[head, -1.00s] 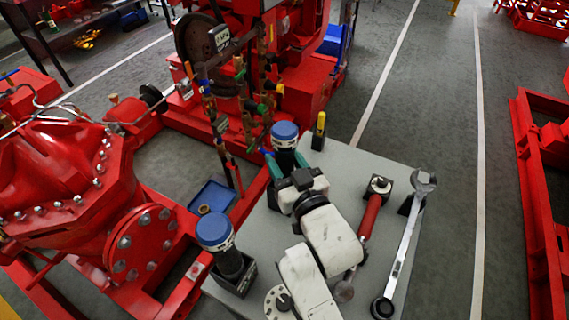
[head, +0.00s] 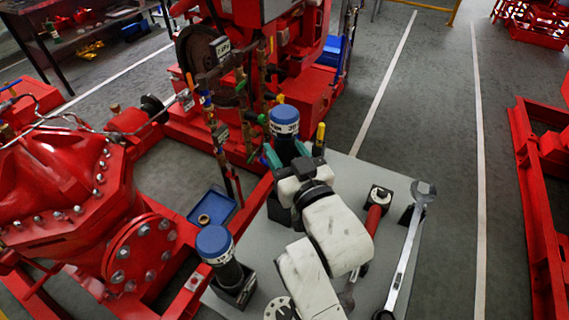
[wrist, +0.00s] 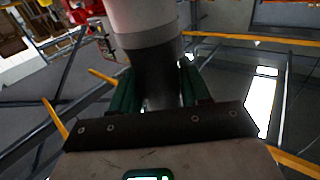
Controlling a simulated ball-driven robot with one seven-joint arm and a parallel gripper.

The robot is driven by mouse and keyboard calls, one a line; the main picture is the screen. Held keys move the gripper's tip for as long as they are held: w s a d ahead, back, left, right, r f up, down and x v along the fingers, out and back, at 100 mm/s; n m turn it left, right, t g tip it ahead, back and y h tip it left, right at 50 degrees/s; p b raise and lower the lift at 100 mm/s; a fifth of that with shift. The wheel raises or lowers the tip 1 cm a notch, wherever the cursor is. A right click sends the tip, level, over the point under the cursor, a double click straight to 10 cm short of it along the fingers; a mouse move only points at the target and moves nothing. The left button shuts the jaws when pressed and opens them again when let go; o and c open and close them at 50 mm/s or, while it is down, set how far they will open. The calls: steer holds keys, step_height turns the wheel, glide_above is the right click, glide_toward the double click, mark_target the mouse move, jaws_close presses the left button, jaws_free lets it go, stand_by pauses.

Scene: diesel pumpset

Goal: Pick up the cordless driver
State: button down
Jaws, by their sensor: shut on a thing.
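A blue-topped tool with a pale band and dark grip, which looks like the cordless driver (head: 284,118), is upright in my gripper (head: 285,154). The green fingers close on its dark grip from both sides. In the wrist view the driver's dark grip (wrist: 153,75) and wide pale upper part stand between the fingers (wrist: 155,92). The driver is raised above the grey table (head: 340,185); its lower end is hidden by my gripper. A second, similar blue-topped tool (head: 214,243) stands in a dark square holder at the table's left side.
A red-handled tool (head: 374,218) and a long wrench (head: 405,255) lie to the right of my arm. A yellow-topped tool (head: 320,134) stands at the table's far edge. Red pump machinery (head: 70,190) is close on the left. Open floor (head: 440,130) lies to the right.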

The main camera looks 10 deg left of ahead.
mark_target(285, 111)
step_height(285, 111, up, 12)
stand_by(0.4)
steer(key=c, duration=1.1)
jaws_free()
jaws_close()
